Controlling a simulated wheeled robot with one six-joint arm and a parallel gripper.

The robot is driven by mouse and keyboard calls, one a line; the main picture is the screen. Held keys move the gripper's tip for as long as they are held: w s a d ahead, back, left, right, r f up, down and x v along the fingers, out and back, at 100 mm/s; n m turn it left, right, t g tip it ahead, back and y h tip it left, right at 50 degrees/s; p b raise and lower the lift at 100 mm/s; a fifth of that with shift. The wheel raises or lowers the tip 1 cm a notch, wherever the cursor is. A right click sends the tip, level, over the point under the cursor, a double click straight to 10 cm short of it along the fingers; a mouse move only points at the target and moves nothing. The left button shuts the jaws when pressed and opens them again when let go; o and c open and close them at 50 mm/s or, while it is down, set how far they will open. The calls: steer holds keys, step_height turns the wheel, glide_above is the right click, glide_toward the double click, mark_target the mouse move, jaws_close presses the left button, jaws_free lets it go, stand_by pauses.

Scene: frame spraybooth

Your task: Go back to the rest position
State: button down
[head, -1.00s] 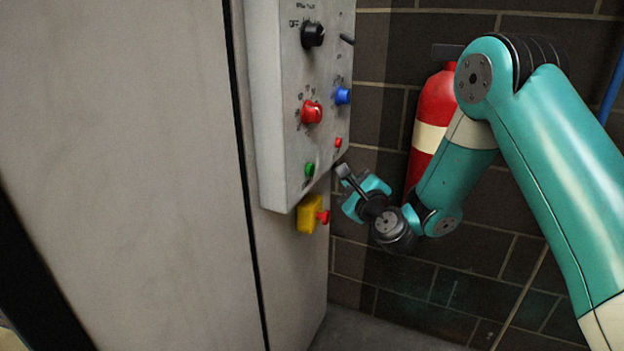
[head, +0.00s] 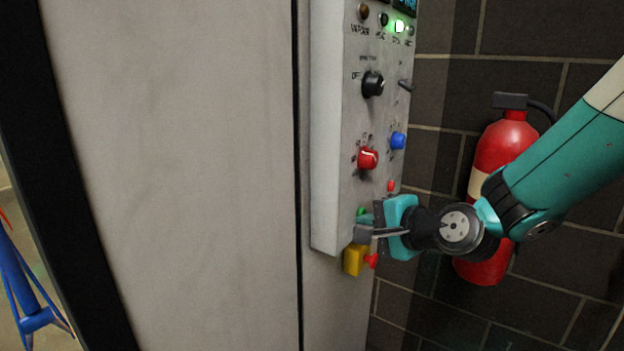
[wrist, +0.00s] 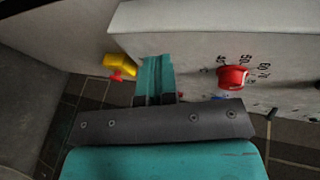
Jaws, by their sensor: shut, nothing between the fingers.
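My gripper (head: 366,234) is shut and empty in the head view, close to the lower end of the grey control panel (head: 328,130). It partly covers the green button (head: 361,211) and sits just above the yellow emergency-stop box (head: 355,260) with its red button (head: 371,260). I cannot tell whether it touches the panel. In the wrist view, my gripper (wrist: 160,80) reaches up between the yellow box (wrist: 120,63) on the left and the red knob (wrist: 233,77) on the right.
The panel also carries a black knob (head: 373,84), a blue knob (head: 398,141) and a lit green lamp (head: 399,26). A red fire extinguisher (head: 488,262) hangs on the dark brick wall behind my arm. A blue frame (head: 25,295) shows at lower left.

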steer(key=s+d+r+n+g+h+p, duration=0.1)
steer(key=s+r+n+g+h, duration=0.1)
steer(key=s+n+g, duration=0.3)
steer(key=s+d+r+n+g+h+p, duration=0.2)
steer(key=s+n+g, duration=0.4)
steer(key=s+n, duration=0.7)
steer(key=s+r, duration=0.1)
steer(key=s, duration=1)
steer(key=shift+d, duration=0.2)
steer(key=shift+r, duration=0.1)
